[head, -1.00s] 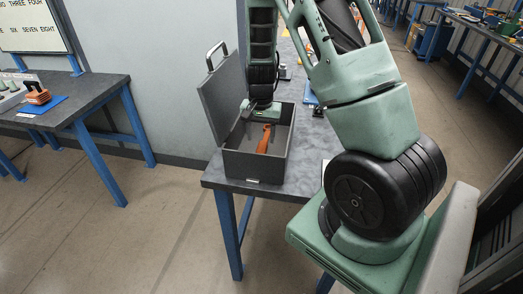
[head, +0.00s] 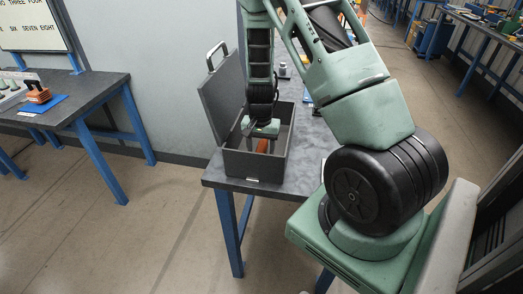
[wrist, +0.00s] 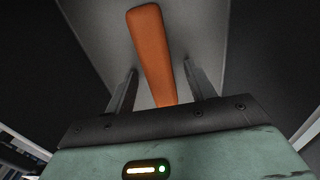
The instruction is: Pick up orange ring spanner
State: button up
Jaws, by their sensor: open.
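The orange ring spanner (wrist: 152,45) lies in the open dark grey case (head: 242,165) on the bench. In the head view only a short piece of the spanner (head: 262,146) shows below my gripper (head: 258,140). The wrist view shows its orange handle running up the picture between the two fingers of my gripper (wrist: 158,90). The fingers are apart, one to each side of the handle, with gaps on both sides. The spanner's near end is hidden behind the gripper body. I cannot tell how far above the handle the fingertips are.
The case's raised lid (head: 222,95) stands at the left, close to my gripper. The case walls surround the gripper. The grey bench top (head: 312,150) is clear to the right of the case. Another bench (head: 80,100) stands at the left.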

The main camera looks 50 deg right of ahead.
jog(key=shift+f, duration=0.2)
dwell(0.3)
jog(key=c, duration=1.1)
jog(key=shift+c, duration=0.2)
jog(key=shift+r, duration=0.1)
notch_tip(320, 180, up, 18)
jog(key=b, duration=0.1)
jog(key=shift+r, duration=0.2)
